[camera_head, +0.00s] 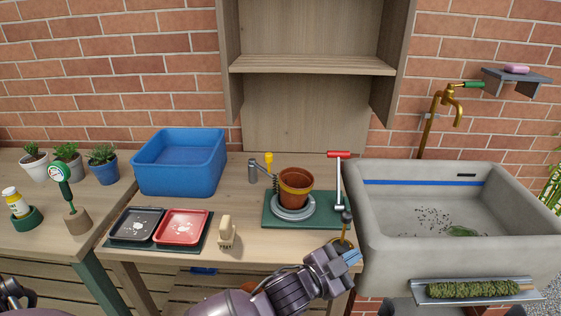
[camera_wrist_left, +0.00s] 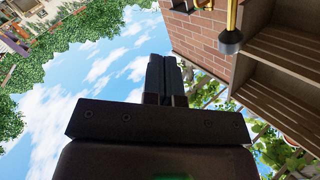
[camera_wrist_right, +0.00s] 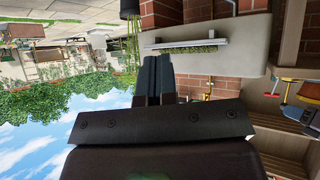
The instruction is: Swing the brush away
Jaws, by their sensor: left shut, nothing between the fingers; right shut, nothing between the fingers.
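The brush (camera_head: 274,184) is a small dark bristled piece under a yellow knob (camera_head: 269,158). It hangs beside a grey post (camera_head: 253,172), at the left wall of the terracotta pot (camera_head: 296,188); whether it touches the pot I cannot tell. The pot stands on a grey round plate (camera_head: 291,213) on a green base (camera_head: 326,214). My left gripper (camera_head: 353,257) is at the table's front right, well away from the brush. Its fingers are shut and empty in the left wrist view (camera_wrist_left: 164,78). My right gripper (camera_wrist_right: 153,78) is shut and empty in the right wrist view.
A red-handled crank (camera_head: 339,180) stands right of the pot. A dark-topped brass piece (camera_head: 345,228) is close to my left gripper. Black (camera_head: 136,224) and red (camera_head: 182,226) trays, a blue bin (camera_head: 180,164) and a cream item (camera_head: 227,235) lie left. A stone sink (camera_head: 400,215) borders the right.

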